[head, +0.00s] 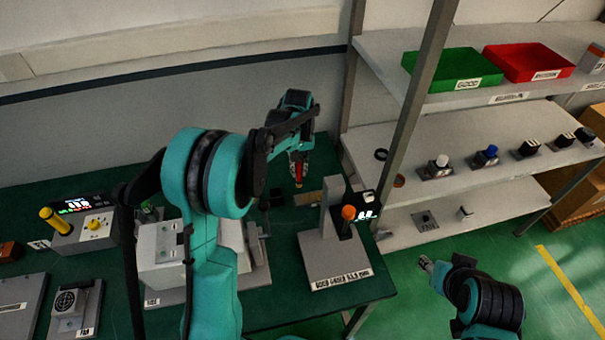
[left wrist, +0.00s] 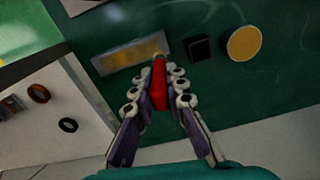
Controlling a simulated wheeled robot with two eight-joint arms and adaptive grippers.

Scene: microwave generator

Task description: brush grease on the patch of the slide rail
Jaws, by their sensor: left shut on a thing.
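My left gripper (head: 299,160) is shut on a brush with a red handle (left wrist: 159,88) and points it down over the green table. The brush tip (left wrist: 158,58) is at the near right end of the slide rail (left wrist: 108,66), a grey plate with a yellowish patch (left wrist: 138,53). I cannot tell whether the bristles touch it. The rail also shows in the head view (head: 308,199), below the gripper. A yellow round thing (left wrist: 245,43), perhaps the grease, lies right of a black block (left wrist: 198,48). My right gripper (head: 426,263) is low at the right, away from the table; its jaws are unclear.
A grey stand (head: 333,255) with an orange knob (head: 348,212) stands right of the rail. A shelf unit (head: 390,50) with green (head: 440,68) and red (head: 535,62) trays rises at the right. A control box with a yellow knob (head: 95,225) stands left.

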